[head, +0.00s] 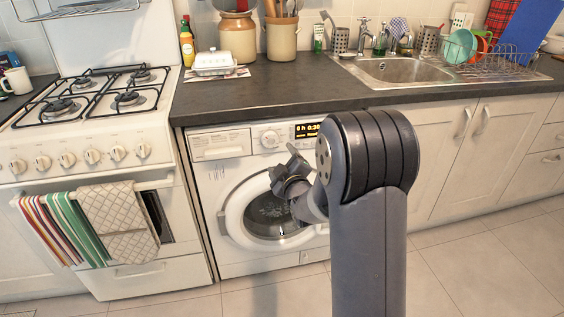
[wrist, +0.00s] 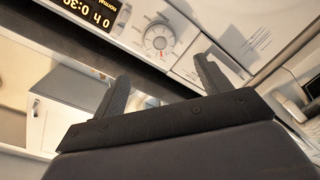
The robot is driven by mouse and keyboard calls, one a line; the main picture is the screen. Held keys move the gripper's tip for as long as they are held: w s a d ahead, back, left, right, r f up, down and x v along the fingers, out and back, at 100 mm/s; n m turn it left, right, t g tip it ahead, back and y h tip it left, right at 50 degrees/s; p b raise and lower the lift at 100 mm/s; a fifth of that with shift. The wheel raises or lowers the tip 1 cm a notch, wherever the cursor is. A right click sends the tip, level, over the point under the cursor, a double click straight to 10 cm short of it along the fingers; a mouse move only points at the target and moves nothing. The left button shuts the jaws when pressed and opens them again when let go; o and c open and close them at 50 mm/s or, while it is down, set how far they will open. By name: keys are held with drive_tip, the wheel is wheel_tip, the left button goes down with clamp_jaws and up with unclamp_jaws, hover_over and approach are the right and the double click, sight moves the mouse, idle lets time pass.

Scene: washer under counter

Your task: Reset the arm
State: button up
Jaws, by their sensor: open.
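My gripper (head: 289,170) is in front of the washer's upper door area in the head view, below the control panel. In the wrist view my gripper (wrist: 160,88) has its two fingers spread well apart with nothing between them. The white washing machine (head: 236,178) stands under the dark counter. Its round door (head: 236,222) looks closed, and my arm hides its right part. The dial (wrist: 158,40) and the lit display (wrist: 88,10) show tilted in the wrist view.
A white gas stove (head: 85,150) with towels (head: 118,222) on its front stands left of the washer. White cabinets (head: 490,150) are to the right. The counter (head: 260,92) overhangs the washer. The tiled floor (head: 470,270) at the right is clear.

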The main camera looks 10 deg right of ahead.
sight(271, 141)
drive_tip(key=shift+w, duration=0.1)
drive_tip(key=w, duration=1)
drive_tip(key=shift+w+a+f, duration=0.3)
drive_tip(key=shift+a, duration=0.05)
drive_tip(key=shift+s, duration=0.1)
